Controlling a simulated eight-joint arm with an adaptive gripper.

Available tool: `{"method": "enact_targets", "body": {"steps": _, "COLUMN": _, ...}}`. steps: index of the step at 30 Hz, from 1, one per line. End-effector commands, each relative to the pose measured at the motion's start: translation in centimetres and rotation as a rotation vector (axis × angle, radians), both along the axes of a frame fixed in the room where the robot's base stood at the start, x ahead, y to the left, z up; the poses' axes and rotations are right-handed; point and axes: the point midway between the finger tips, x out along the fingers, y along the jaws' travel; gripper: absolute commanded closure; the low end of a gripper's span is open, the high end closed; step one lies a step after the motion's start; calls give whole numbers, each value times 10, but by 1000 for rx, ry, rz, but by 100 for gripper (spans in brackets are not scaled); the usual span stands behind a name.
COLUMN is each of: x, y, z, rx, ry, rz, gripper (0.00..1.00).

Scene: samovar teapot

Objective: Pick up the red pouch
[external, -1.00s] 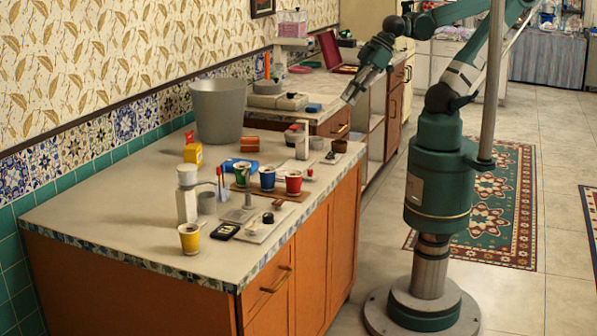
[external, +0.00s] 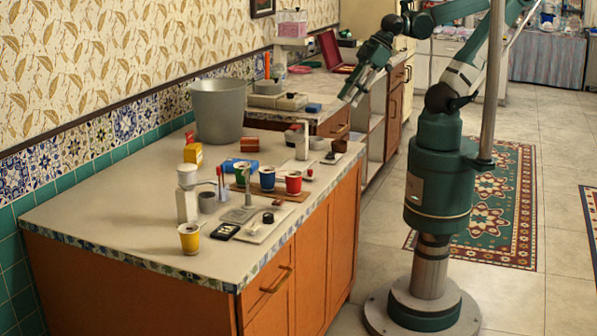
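I cannot pick out the red pouch for certain. My gripper (external: 349,100) hangs in the air beyond the right end of the near counter, pointing down and left. Its fingers look apart, with nothing between them. It is clear of all these items.
A grey bucket (external: 218,110) stands at the back by the tiled wall. A yellow cup (external: 190,238) is near the front. A white post (external: 302,140) rises near the right edge.

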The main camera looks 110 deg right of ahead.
Motion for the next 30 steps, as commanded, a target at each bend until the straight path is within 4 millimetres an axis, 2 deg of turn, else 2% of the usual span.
{"method": "enact_targets", "body": {"steps": 8, "x": 26, "y": -10, "z": 20, "rx": -46, "ry": 37, "rz": 30, "gripper": 67}}
{"method": "enact_targets", "body": {"steps": 18, "x": 75, "y": -32, "z": 47, "rx": -127, "ry": 108, "rz": 88, "gripper": 67}}
{"method": "enact_targets", "body": {"steps": 30, "x": 136, "y": -61, "z": 67, "rx": -213, "ry": 197, "rz": 160, "gripper": 67}}
